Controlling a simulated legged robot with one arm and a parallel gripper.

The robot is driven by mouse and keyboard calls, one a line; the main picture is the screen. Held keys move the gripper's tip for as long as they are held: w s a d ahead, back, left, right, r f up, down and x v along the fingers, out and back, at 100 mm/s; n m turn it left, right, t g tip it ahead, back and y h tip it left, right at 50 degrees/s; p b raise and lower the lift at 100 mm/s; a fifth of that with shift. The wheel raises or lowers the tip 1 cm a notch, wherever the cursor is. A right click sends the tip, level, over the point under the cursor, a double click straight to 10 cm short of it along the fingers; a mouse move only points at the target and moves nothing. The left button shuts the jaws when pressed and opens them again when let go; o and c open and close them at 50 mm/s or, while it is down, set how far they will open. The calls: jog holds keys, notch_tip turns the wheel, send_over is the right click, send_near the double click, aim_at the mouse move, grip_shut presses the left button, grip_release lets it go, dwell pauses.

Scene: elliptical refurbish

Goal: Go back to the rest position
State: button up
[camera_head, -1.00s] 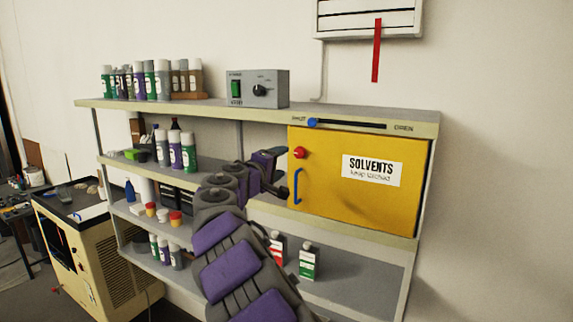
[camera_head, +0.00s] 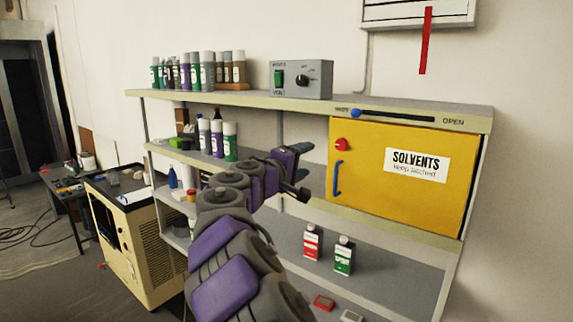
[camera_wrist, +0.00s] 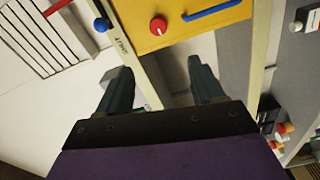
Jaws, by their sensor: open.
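My gripper (camera_head: 302,170) is at the end of my purple and grey arm, in front of the shelf unit, left of the yellow solvents cabinet (camera_head: 375,205). In the wrist view my gripper (camera_wrist: 162,85) has its two dark fingers spread apart with nothing held between them. The cabinet door is closed and has a blue handle (camera_head: 337,179) and a red knob (camera_head: 341,144). The gripper appears apart from the handle. A blue slider knob (camera_head: 355,113) sits at the left end of its slot, away from the "OPEN" label.
Spray cans (camera_head: 206,70) and a grey control box (camera_head: 301,79) stand on the top shelf. A red bottle (camera_head: 312,242) and a green bottle (camera_head: 343,255) stand on a lower shelf. A cream machine (camera_head: 135,240) stands left, with open floor (camera_head: 40,285) beside it.

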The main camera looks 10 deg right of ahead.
jog(key=s+d+f+m+g+y+b, duration=0.25)
jog(key=s+d+f+g+b, duration=0.2)
jog(key=s+f, duration=0.65)
jog(key=s+d+f+m+g+y+b, duration=0.2)
jog(key=s+d+f+m+g+b, duration=0.3)
jog(key=s+f, duration=0.65)
jog(key=s+a+f+g+y+b, duration=0.1)
jog(key=s+a+f+y+b, duration=0.1)
jog(key=s+a+f, duration=0.4)
jog(key=s+a+f+n+g+y+b, duration=0.1)
jog(key=s+a+f+y+b, duration=0.2)
jog(key=s+a+f, duration=0.3)
jog(key=s+a+f+n+g+y+b, duration=0.1)
jog(key=s+a+f+y, duration=0.3)
jog(key=s+f, duration=1)
jog(key=s+a+b, duration=0.1)
jog(key=s+a, duration=0.1)
jog(key=s, duration=0.1)
jog(key=shift+s+f+y+b, duration=0.15)
jog(key=shift+s+y+b, duration=0.05)
jog(key=shift+y+b, duration=0.2)
